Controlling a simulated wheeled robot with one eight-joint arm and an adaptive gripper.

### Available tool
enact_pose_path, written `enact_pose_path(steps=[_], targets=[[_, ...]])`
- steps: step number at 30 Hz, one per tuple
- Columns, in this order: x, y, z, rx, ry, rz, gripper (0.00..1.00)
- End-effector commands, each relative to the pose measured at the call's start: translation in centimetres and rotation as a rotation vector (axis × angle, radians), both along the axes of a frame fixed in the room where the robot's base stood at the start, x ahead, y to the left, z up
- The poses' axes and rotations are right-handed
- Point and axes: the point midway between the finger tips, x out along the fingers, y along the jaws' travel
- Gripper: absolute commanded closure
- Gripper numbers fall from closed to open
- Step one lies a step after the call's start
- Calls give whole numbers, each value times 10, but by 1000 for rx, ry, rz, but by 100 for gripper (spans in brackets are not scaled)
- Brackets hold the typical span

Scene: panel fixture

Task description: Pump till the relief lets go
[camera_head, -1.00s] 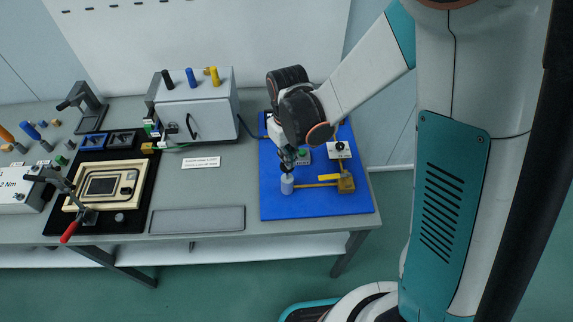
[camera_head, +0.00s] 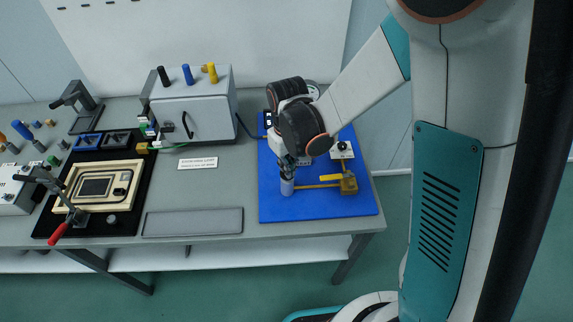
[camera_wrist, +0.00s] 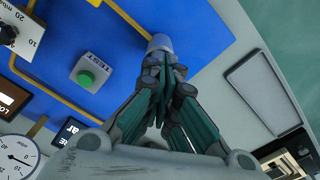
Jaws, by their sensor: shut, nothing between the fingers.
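A blue panel (camera_head: 320,206) lies on the bench with a small grey pump cylinder (camera_head: 287,188) near its front left. My gripper (camera_head: 287,173) is shut and empty, pointing down right above the cylinder. In the wrist view the closed fingertips (camera_wrist: 166,68) meet the near end of the grey cylinder (camera_wrist: 160,43); whether they touch it I cannot tell. A brass pipe (camera_head: 315,186) runs from the cylinder to a brass block (camera_head: 349,185) with a yellow lever (camera_head: 330,178). A round gauge (camera_wrist: 15,158) shows partly at the wrist view's lower left.
A green button (camera_wrist: 86,78) on a white box and a black knob (camera_wrist: 6,33) stand on the panel. A grey tray (camera_head: 193,222), a grey cabinet (camera_head: 195,115) and a clamp fixture with a red handle (camera_head: 60,233) stand to the left. My arm hides the panel's back part.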

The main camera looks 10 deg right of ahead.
Motion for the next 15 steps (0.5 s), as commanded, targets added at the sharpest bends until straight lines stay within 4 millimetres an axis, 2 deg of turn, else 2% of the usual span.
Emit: enact_pose_path(steps=[15], targets=[[0, 0, 42, 0, 0, 0, 100]])
